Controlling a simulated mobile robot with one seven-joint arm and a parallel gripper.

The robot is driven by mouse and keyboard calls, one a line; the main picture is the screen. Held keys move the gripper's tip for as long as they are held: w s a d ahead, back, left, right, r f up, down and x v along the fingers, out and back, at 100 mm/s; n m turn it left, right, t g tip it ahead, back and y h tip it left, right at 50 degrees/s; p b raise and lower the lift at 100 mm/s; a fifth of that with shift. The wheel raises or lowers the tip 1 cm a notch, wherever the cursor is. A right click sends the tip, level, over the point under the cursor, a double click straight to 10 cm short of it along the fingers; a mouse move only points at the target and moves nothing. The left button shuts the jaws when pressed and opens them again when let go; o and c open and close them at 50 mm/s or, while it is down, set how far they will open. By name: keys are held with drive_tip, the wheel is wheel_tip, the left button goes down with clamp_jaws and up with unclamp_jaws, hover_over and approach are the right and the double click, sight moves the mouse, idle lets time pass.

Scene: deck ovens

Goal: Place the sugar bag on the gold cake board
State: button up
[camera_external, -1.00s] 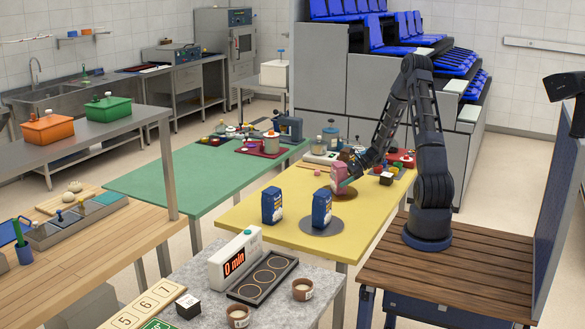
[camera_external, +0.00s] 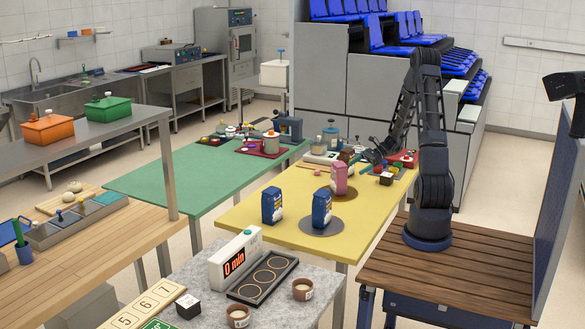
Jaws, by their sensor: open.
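A pink bag (camera_external: 339,180), which I take to be the sugar bag, stands upright on a round brown-gold board (camera_external: 346,194) on the yellow table. My gripper (camera_external: 364,158) is open, behind and to the right of the pink bag and apart from it. Its fingers are small and partly lost among the things behind it. A blue bag (camera_external: 322,208) stands on a round grey board (camera_external: 320,229), and another blue bag (camera_external: 272,205) stands directly on the table to the left.
Small items and a red tray (camera_external: 405,158) lie at the far right of the yellow table (camera_external: 245,218). A scale with a jar (camera_external: 330,138) stands at its back. The table's left side and front are mostly clear. A green table (camera_external: 170,180) stands beyond it on the left.

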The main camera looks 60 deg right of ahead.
drive_tip(key=s+a+r+n+g+h, duration=0.15)
drive_tip(key=a+r+n+g, duration=0.25)
drive_tip(key=a+r+n, duration=0.55)
drive_tip(key=s+a+r+n+g+h, duration=0.1)
drive_tip(key=a+r+n+g+h, duration=0.2)
drive_tip(key=a+r, duration=0.7)
drive_tip(key=s+a+r+n+t+h, duration=0.1)
drive_tip(key=s+a+r+n+h, duration=0.1)
drive_tip(key=s+a+r+n, duration=0.2)
drive_tip(key=s+a+r+n+t+h, duration=0.1)
drive_tip(key=s+a+r+n, duration=0.3)
drive_tip(key=s+a+n, duration=0.6)
drive_tip(key=shift+s+a+t+h, duration=0.3)
drive_tip(key=shift+s+a+h, duration=0.3)
drive_tip(key=shift+s+h, duration=0.15)
drive_tip(key=shift+n, duration=0.25)
